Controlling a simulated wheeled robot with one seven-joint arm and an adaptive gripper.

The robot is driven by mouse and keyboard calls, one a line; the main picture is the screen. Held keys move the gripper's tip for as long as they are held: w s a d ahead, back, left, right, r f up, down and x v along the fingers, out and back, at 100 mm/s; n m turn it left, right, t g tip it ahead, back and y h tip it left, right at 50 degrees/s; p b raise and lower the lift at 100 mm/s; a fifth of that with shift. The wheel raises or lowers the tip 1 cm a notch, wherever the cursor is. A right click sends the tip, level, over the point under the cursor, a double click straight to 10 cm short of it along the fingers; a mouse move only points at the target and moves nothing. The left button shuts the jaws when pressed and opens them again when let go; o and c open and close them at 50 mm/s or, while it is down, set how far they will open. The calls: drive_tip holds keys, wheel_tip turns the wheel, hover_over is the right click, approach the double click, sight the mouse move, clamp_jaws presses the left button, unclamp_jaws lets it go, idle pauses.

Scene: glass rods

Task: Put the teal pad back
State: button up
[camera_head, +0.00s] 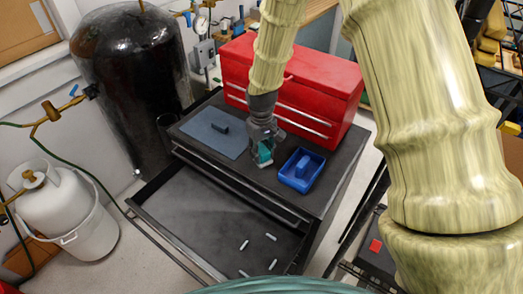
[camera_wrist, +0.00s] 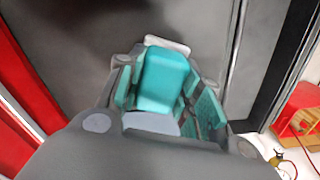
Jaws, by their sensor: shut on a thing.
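The teal pad (camera_wrist: 163,82) is a rounded block between the fingers of my gripper (camera_wrist: 160,95) in the wrist view. The fingers, which have teal faces, are shut on it. In the head view my gripper (camera_head: 262,150) hangs low at the front of the black cabinet top, with teal showing at its fingers. It is just left of a blue tray (camera_head: 287,179), which holds a blue block (camera_head: 303,166). I cannot tell whether the teal pad touches the surface.
A red toolbox (camera_head: 300,85) stands at the back of the cabinet top. The cabinet's drawer (camera_head: 200,205) is open, with several small pale rods (camera_head: 271,237) at its right. A black tank (camera_head: 130,80) and a white cylinder (camera_head: 60,205) stand at the left.

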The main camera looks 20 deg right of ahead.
sight(262, 149)
drive_tip(key=o, duration=1.2)
drive_tip(key=shift+f, duration=0.1)
drive_tip(key=shift+c, duration=0.2)
wheel_tip(262, 149, up, 12)
drive_tip(key=b, duration=0.3)
drive_tip(key=shift+r+b, duration=0.2)
drive_tip(key=shift+b, duration=0.2)
